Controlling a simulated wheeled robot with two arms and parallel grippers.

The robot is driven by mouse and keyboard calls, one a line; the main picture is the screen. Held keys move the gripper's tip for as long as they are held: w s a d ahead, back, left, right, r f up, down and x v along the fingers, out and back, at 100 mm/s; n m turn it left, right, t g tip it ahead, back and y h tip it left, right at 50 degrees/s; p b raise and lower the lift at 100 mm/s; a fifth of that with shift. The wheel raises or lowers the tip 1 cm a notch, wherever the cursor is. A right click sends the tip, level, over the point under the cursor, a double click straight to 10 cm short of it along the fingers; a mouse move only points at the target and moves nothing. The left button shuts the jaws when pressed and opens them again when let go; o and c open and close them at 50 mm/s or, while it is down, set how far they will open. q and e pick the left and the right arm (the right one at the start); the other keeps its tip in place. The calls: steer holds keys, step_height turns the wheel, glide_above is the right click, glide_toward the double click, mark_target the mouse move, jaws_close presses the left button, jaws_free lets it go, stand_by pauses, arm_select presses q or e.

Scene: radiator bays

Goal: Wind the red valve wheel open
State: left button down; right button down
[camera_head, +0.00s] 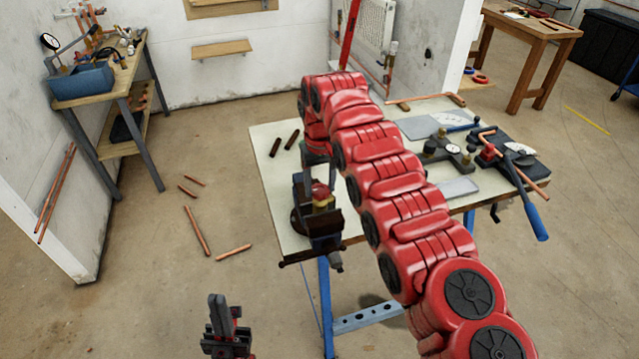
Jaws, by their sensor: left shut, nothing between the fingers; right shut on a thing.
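The red valve wheel (320,190) sits on a small brass-coloured valve body (323,201) held in a dark bench vise (312,222) at the table's near left corner. My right arm reaches across the table from the lower right. My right gripper (317,178) points down at the wheel from above and is shut on it. The fingers and arm hide part of the wheel, so how far it is turned cannot be told. My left gripper (217,302) is shut and empty, low in the view over the floor, left of the table and well apart from the valve.
The pale worktable (268,184) carries two dark tubes (284,143) and a pipe bender with a blue handle (533,216). Loose copper pipes (197,231) lie on the floor at left. A side bench (100,92) stands against the left wall.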

steer(key=n+p, duration=0.1)
steer(key=n, duration=0.3)
steer(key=shift+s, duration=0.15)
steer(key=n, duration=0.4)
steer(key=shift+f, duration=0.3)
steer(key=shift+c, duration=2.3)
jaws_free()
steer(key=shift+o, duration=0.7)
steer(key=shift+r, duration=0.1)
